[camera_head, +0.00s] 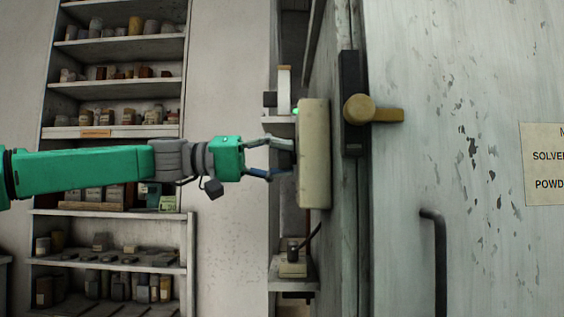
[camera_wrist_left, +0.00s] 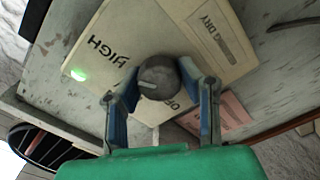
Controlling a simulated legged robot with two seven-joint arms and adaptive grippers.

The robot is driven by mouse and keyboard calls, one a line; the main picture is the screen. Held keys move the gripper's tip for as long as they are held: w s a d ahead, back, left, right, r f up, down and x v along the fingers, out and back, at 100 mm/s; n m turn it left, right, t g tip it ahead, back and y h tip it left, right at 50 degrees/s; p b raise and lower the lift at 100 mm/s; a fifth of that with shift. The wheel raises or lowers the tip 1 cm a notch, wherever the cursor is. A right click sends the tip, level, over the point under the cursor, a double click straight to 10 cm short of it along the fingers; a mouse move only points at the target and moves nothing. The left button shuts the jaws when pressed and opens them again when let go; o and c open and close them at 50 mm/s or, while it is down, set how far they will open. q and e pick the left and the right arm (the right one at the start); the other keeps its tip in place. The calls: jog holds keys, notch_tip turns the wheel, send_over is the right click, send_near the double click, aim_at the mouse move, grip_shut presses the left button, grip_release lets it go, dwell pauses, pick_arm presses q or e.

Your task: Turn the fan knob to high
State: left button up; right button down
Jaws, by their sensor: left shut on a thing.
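The fan knob (camera_wrist_left: 158,76) is round and dark grey, with a short pale mark toward its lower left in the left wrist view. It sits on a cream control box (camera_wrist_left: 110,38) printed HIGH at the upper left and a partly hidden word below the knob. A green light (camera_wrist_left: 78,74) glows near HIGH. My left gripper (camera_wrist_left: 162,84) is shut on the knob, with a finger on each side. In the head view the box (camera_head: 314,153) shows nearly edge-on, and my left gripper (camera_head: 285,158) reaches its left face. My right gripper is not in view.
A pale, chipped door (camera_head: 440,160) with a brass handle (camera_head: 372,110) stands right of the box. Shelves of jars (camera_head: 115,135) stand behind my left arm. A pink paper (camera_wrist_left: 229,111) and a round black wire frame (camera_wrist_left: 45,145) show in the wrist view.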

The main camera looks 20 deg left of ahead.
pick_arm(q)
jog(key=shift+d+f, duration=0.15)
jog(key=shift+f, duration=0.3)
jog(key=o, duration=1.1)
jog(key=shift+o, duration=0.3)
jog(key=shift+w, duration=0.1)
jog(key=shift+r, duration=0.2)
jog(key=shift+a, duration=0.35)
jog(key=v, duration=1.1)
jog(key=shift+a, duration=0.25)
jog(key=shift+f, duration=0.1)
